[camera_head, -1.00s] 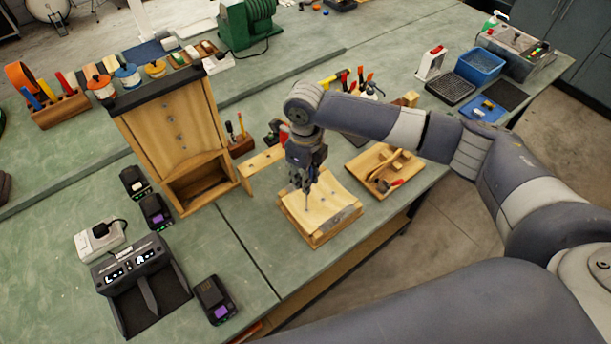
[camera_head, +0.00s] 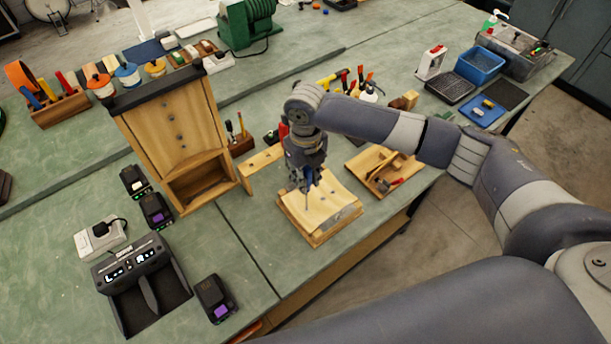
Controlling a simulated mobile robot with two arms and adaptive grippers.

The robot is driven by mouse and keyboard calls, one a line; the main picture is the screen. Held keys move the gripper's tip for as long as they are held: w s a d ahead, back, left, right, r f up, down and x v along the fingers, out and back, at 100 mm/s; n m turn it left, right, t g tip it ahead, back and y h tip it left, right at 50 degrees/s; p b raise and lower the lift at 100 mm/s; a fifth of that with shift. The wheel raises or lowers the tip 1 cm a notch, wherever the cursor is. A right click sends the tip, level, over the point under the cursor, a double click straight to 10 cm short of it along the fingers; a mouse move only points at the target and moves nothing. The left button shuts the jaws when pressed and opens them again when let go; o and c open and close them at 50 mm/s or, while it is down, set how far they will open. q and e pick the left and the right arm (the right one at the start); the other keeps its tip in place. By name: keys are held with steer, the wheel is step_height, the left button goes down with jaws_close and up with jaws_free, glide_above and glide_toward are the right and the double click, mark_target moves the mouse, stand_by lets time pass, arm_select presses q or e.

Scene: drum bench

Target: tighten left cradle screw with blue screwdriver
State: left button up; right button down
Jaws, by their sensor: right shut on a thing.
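The wooden cradle (camera_head: 327,214) sits on the green bench at the centre, its curved top face up. My right gripper (camera_head: 307,185) is above the cradle's left part, pointing down. It is shut on the blue screwdriver (camera_head: 307,193), which is mostly hidden between the fingers. The screwdriver is about upright, its tip low over or touching the cradle's top; I cannot tell which. The left cradle screw is too small or hidden to make out. A small dark spot shows on the cradle's top right of the gripper. My left gripper is not in view.
A tall wooden cabinet-like piece (camera_head: 170,130) stands left of the cradle. A wooden tray (camera_head: 384,170) with tools lies to the right. A charger (camera_head: 135,262) and black batteries (camera_head: 213,298) are at the front left.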

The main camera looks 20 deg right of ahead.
steer(key=shift+s+f+m, duration=0.1)
steer(key=shift+m, duration=0.3)
steer(key=m, duration=0.3)
steer(key=shift+d+m, duration=0.1)
steer(key=shift+m, duration=0.8)
steer(key=shift+m, duration=1)
steer(key=m, duration=0.3)
steer(key=shift+d, duration=0.1)
